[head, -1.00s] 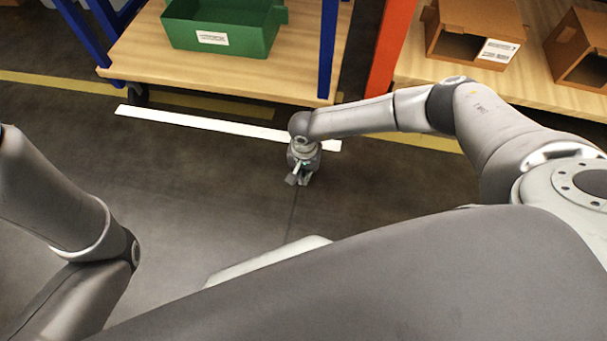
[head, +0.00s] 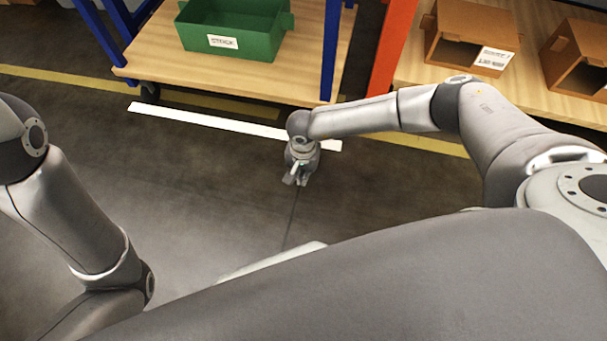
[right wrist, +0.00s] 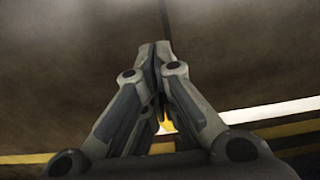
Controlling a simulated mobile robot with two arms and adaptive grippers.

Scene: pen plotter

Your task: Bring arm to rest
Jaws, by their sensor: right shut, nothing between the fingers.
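My right gripper (head: 296,179) hangs over the dark floor in the middle of the head view, in front of the wooden shelf cart. It points downward and holds nothing. In the right wrist view its fingers (right wrist: 155,50) meet at the tips, with only floor around them. My right arm reaches in from the right side, bent at the elbow. My left arm shows at the left edge of the head view, but its gripper is out of view.
A green bin (head: 232,40) with a label sits on the wooden cart shelf (head: 200,72) with blue posts. Cardboard boxes (head: 467,40) stand on another shelf at the right, beside an orange post (head: 392,50). A white strip (head: 210,123) and yellow lines mark the floor. The floor nearby is clear.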

